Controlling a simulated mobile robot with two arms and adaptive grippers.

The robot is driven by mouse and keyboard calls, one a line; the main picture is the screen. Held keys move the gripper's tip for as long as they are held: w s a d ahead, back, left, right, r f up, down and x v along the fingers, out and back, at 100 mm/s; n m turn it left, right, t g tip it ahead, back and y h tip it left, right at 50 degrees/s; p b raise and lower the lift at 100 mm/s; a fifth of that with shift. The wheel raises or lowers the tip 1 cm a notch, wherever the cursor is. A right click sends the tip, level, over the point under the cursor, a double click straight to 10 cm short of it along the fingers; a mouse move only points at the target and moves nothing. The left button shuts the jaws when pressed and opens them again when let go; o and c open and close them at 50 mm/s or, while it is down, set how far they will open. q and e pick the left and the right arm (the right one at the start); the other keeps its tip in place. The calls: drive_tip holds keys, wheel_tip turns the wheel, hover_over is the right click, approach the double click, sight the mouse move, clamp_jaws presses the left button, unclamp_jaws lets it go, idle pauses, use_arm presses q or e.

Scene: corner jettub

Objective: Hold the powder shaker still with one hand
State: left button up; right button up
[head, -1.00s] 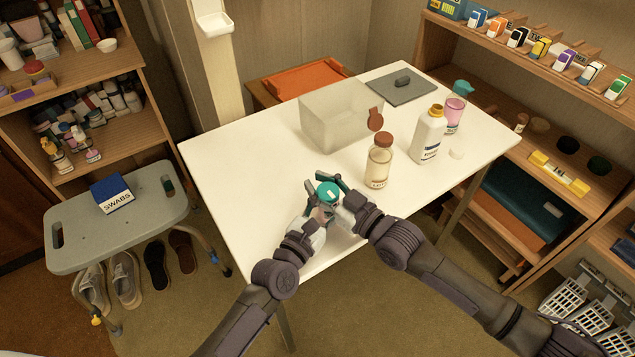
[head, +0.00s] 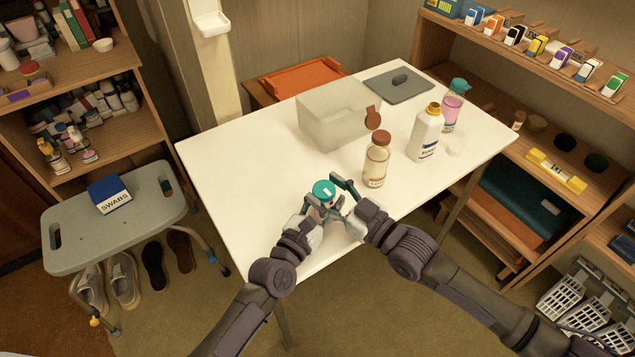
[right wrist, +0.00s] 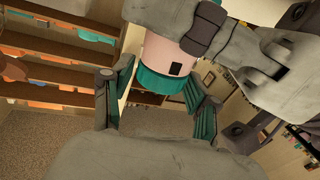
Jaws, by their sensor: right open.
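The powder shaker has a teal cap (head: 323,190) and a pale pink body. It is held over the table's near edge, and its body is mostly hidden by my grippers in the head view. My left gripper (head: 318,212) is around the body from the near left. In the right wrist view its grey finger (right wrist: 205,30) lies against the pink body (right wrist: 160,52). My right gripper (head: 342,198) is open just right of the shaker. In the right wrist view its two fingers (right wrist: 157,85) stand apart on either side of the shaker's teal end.
On the white table (head: 235,165) stand an amber bottle (head: 376,160), a white bottle with a gold cap (head: 426,135), a pink container (head: 452,112) and a translucent box (head: 330,125). A grey mat (head: 385,85) lies behind. The table's left part is clear.

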use_arm(q)
drive_tip(key=shift+d, duration=0.1)
use_arm(e)
drive_tip(key=v, duration=0.9)
use_arm(q)
drive_tip(key=o, duration=1.3)
drive_tip(key=shift+o, duration=0.2)
use_arm(e)
drive_tip(key=shift+a, duration=0.1)
